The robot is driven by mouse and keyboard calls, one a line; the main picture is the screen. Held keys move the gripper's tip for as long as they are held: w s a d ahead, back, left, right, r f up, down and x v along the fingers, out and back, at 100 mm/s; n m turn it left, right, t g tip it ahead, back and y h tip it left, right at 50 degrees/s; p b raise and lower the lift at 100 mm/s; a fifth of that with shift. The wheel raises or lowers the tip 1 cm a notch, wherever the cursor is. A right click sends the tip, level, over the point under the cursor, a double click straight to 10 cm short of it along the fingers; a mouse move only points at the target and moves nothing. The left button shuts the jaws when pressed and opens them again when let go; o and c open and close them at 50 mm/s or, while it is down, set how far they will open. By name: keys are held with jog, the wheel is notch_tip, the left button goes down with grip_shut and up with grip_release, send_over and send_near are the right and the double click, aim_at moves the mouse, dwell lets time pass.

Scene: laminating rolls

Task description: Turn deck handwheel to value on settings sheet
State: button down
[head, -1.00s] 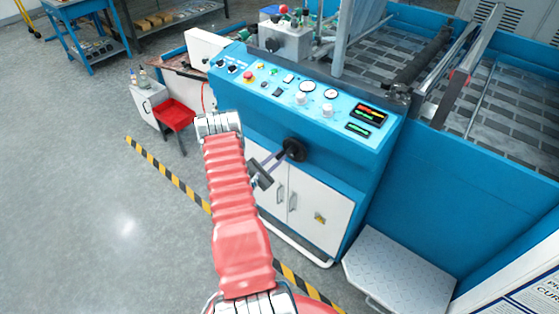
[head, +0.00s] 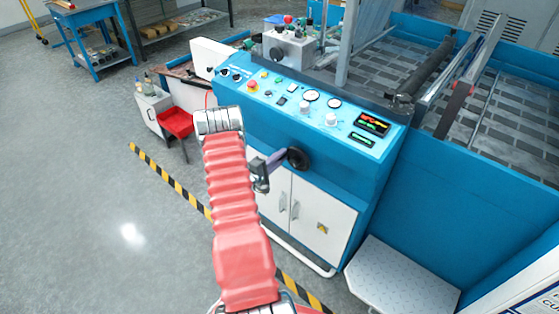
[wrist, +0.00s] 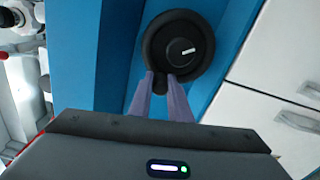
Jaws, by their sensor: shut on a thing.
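The black deck handwheel (head: 298,158) sits on the blue front of the machine, below the sloping control panel. No settings sheet can be read in these frames.
The control panel (head: 300,97) carries dials, buttons and a lit display (head: 372,123). White cabinet doors (head: 313,210) are below the handwheel. A grey step plate (head: 405,280) is at lower right. Striped floor tape (head: 170,180) runs past the machine's front; floor at left is clear.

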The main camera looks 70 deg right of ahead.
jog(key=shift+s+a+r+m, duration=0.15)
jog(key=shift+r+m, duration=0.1)
jog(key=shift+m, duration=0.45)
jog(key=shift+s+a+r+m, duration=0.1)
jog(key=shift+s+r+m, duration=0.1)
jog(key=shift+m, duration=0.5)
jog(key=c, duration=1.6)
grip_release()
jog(key=shift+d, duration=0.1)
jog(key=shift+c, duration=0.2)
jog(key=shift+w, duration=0.1)
jog(key=v, duration=1.3)
jog(key=shift+w+a, duration=0.15)
jog(key=shift+a, duration=0.2)
